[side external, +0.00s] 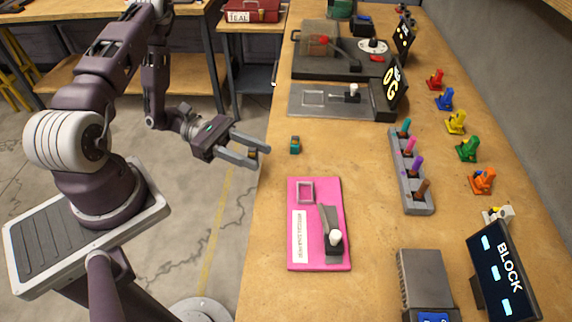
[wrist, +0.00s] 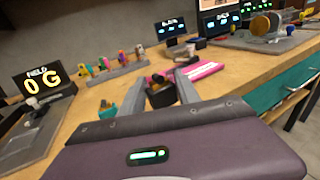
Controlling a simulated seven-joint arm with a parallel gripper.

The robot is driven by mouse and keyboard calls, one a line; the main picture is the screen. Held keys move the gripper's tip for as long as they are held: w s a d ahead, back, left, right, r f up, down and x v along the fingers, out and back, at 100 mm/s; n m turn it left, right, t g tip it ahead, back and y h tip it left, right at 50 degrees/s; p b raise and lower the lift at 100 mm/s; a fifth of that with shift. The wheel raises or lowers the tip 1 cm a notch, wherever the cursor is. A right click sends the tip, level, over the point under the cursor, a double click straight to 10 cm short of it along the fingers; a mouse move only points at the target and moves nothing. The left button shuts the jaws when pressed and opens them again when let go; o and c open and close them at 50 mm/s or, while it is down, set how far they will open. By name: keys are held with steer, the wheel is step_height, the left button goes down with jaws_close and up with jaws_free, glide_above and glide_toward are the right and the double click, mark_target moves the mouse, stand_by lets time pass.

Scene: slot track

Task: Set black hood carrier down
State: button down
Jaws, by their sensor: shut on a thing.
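My gripper (side external: 256,152) is at the bench's left edge, with its fingers pointing right. It is shut on a small dark piece, which I take to be the black hood carrier (wrist: 160,92). In the wrist view the piece sits between the two fingers and looks black with a brownish top. In the side view the fingers mostly hide it. It appears to be held off the bench, near the edge. A small teal and dark block (side external: 295,144) stands on the bench just right of my fingertips, apart from them.
A pink plate (side external: 298,262) with a lever lies nearer the camera. A grey rack (side external: 420,199) holds several coloured pegs; coloured pieces line the wall side. A grey plate (side external: 325,105) with a display lies beyond. Bare wood surrounds the teal block.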

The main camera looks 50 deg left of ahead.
steer(key=v, duration=0.5)
steer(key=w+d+r+n+t+y, duration=0.2)
steer(key=w+r+n+t, duration=0.15)
steer(key=w+r, duration=0.7)
steer(key=s+a+f+m+g+h, duration=0.2)
steer(key=s+f+m+g, duration=0.2)
steer(key=s+f, duration=0.7)
glide_above(305, 193)
steer(key=shift+d+r, duration=0.1)
steer(key=shift+d, duration=0.15)
step_height(305, 193, down, 3)
steer(key=shift+a+f+t, duration=0.1)
steer(key=shift+a+t, duration=0.05)
steer(key=shift+t, duration=0.1)
steer(key=shift+n, duration=0.25)
steer(key=shift+f, duration=0.15)
steer(key=c, duration=0.9)
jaws_free()
